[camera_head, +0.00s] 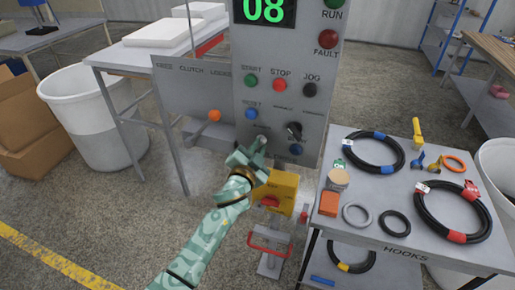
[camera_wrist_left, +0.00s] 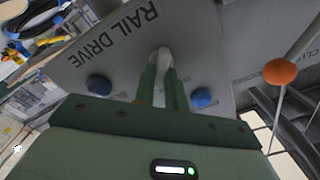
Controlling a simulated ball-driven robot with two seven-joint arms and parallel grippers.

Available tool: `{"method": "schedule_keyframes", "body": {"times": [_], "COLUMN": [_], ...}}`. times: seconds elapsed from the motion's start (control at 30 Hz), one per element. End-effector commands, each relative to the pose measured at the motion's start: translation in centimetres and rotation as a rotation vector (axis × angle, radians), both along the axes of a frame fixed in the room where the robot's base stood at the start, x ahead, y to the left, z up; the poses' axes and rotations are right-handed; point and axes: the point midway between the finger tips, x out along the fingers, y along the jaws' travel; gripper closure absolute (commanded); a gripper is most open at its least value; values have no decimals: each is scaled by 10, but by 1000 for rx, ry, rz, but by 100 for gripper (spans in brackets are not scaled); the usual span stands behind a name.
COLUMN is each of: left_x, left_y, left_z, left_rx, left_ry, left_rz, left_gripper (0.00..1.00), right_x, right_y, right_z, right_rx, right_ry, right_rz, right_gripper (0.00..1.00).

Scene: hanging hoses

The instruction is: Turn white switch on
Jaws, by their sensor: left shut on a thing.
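The white switch (camera_wrist_left: 163,56) is a small pale lever on the grey control panel (camera_head: 240,50). My right gripper is not in view.
A black rotary knob (camera_head: 294,130) is to the right. An orange-ball lever (camera_head: 214,115) sticks out at left. A yellow box (camera_head: 283,187) is just below; a hose table (camera_head: 375,215) stands right.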

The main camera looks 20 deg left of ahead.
Motion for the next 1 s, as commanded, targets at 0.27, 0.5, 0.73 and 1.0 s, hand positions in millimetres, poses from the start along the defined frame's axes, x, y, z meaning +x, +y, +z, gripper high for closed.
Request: {"method": "schedule_keyframes", "body": {"times": [0.27,0.5,0.73,1.0], "left_x": [0,0,0,0], "left_y": [0,-1,-1,0], "left_z": [0,0,0,0], "left_rx": [64,73,71,71], "left_ry": [-2,-2,-2,-2], "left_rz": [0,-1,0,0], "left_gripper": [100,100,73,65], "right_x": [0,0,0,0], "right_y": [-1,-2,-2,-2], "right_z": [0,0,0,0], "right_rx": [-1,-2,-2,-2], "right_ry": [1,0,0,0], "right_rz": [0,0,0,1], "right_gripper": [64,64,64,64]}}
